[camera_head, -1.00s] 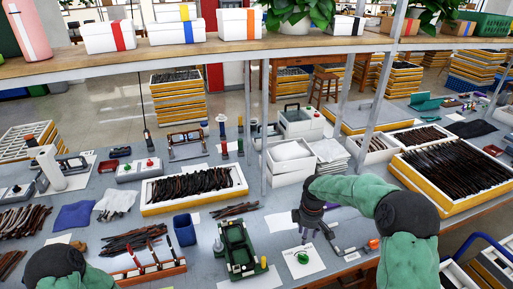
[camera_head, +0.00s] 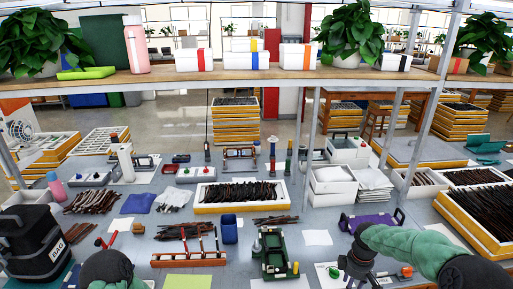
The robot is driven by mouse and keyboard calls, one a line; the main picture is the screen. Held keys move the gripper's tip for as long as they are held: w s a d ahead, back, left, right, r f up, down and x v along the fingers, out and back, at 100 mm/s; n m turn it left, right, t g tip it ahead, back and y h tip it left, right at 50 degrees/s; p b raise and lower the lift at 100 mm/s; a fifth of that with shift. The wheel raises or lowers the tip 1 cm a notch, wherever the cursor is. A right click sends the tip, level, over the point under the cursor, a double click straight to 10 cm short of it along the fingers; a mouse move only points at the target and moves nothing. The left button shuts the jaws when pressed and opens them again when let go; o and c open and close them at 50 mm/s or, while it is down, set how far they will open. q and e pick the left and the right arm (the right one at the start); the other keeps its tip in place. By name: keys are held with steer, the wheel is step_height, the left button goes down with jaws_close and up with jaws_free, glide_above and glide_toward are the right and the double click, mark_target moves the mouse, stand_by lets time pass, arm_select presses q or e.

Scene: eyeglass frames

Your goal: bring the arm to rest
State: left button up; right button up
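My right arm, in a green sleeve, comes in at the lower right of the head view. My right gripper (camera_head: 357,266) points down over the front right of the workbench, next to a white sheet with a green round piece (camera_head: 334,272). Its fingertips are too small and dark to tell open from shut. My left gripper is out of view. A white tray of dark eyeglass frames (camera_head: 200,208) stands in the middle of the bench.
A wooden tool rack (camera_head: 189,259), a blue cup (camera_head: 229,229) and a black case (camera_head: 40,245) stand further left. A shelf (camera_head: 260,80) with plants and boxes crosses above the bench.

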steer(key=s+a+f+m+y, duration=0.25)
steer(key=s+a+f, duration=0.25)
steer(key=a+f, duration=0.25)
steer(key=s+a+f+m+y, duration=0.1)
steer(key=s+a+f+m, duration=0.25)
steer(key=a+f, duration=0.45)
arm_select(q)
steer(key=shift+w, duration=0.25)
arm_select(e)
steer(key=s+a+f+m, duration=0.3)
steer(key=s, duration=0.5)
steer(key=s+a+f+m, duration=0.3)
steer(key=s, duration=0.5)
steer(key=shift+f, duration=0.25)
